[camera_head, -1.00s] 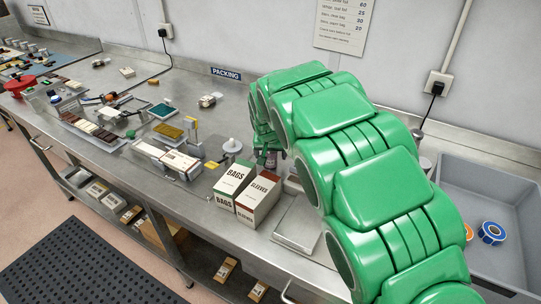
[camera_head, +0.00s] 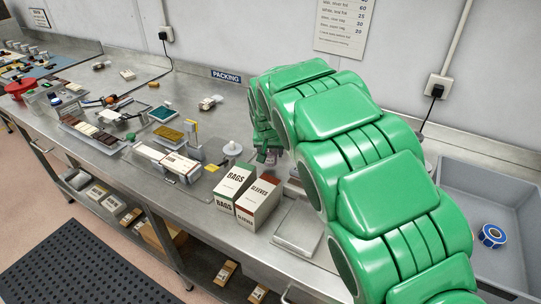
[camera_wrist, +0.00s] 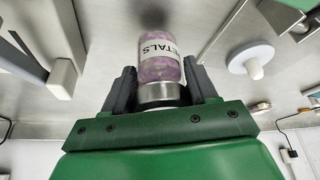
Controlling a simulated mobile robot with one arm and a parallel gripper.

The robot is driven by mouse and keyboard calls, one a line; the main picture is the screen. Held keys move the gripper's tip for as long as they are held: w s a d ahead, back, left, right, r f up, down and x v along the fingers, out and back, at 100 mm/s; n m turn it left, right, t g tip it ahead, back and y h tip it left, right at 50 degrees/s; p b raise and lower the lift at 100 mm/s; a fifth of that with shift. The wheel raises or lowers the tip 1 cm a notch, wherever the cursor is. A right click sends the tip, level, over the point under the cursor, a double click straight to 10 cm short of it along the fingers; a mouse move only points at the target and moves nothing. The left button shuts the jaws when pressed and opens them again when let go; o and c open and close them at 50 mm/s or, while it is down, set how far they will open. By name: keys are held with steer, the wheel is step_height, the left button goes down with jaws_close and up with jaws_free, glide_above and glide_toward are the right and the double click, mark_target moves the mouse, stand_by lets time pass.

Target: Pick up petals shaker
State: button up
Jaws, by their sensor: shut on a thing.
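The petals shaker (camera_wrist: 160,62) is a clear cylinder of purple-pink petals with a white label and a silver metal end. In the wrist view it sits between the two dark fingers of my gripper (camera_wrist: 162,88), which is shut on it around the metal end. In the head view my gripper (camera_head: 268,158) is small and far off, behind the box of sleeves, and my green arm hides much of it. I cannot tell from these views whether the shaker touches the bench.
The bags box (camera_head: 233,185) and sleeves box (camera_head: 259,203) stand in front of my gripper. A white round-based piece (camera_head: 232,149) is just left of it. The steel bench (camera_head: 150,184) is crowded further left.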

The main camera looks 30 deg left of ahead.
steer(key=shift+r, duration=0.7)
steer(key=s+d+r, duration=0.9)
steer(key=s, duration=0.1)
steer(key=shift+s+r, duration=0.3)
steer(key=shift+s, duration=0.05)
